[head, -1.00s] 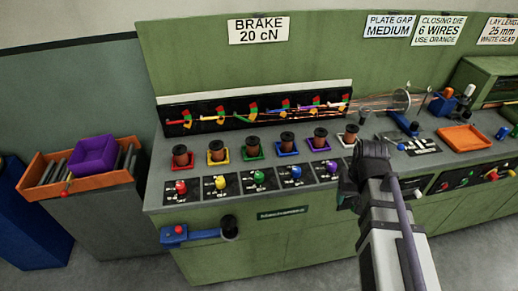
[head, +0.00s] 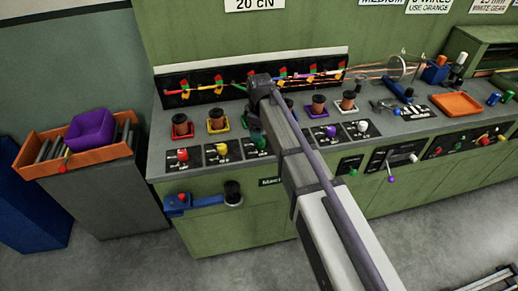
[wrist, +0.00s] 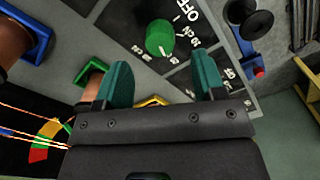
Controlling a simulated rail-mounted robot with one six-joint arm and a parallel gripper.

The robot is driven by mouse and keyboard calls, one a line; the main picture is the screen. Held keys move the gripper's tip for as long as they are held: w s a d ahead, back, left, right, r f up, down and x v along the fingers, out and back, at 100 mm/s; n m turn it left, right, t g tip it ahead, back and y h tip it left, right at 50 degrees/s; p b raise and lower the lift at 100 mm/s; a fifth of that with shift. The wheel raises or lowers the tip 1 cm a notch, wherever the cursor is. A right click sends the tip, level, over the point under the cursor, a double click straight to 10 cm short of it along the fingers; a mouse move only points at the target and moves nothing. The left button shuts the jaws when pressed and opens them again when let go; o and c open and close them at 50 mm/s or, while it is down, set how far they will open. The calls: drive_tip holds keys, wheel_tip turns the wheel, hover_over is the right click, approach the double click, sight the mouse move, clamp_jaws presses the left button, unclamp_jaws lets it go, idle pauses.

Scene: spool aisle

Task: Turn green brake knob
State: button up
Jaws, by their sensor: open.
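The green brake knob (wrist: 160,38) stands on a black dial plate marked OFF and with tension values in the wrist view. In the head view the green knob (head: 259,142) shows just left of my arm. My gripper (wrist: 161,62) is open and empty, its two teal fingers spread wider than the knob. The knob appears beyond the fingertips, roughly centred between them, with no contact visible. In the head view my wrist covers the green-tray spool and hides the fingers.
Red (head: 183,154) and yellow (head: 221,149) knobs stand left of the green one; a white knob (head: 362,127) is to the right. Copper spools (head: 217,117) in coloured trays line the bench behind. A sign above reads 20 cN.

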wheel_tip(320, 180, down, 5)
drive_tip(key=b, duration=0.3)
drive_tip(key=shift+f, duration=0.15)
drive_tip(key=c, duration=0.9)
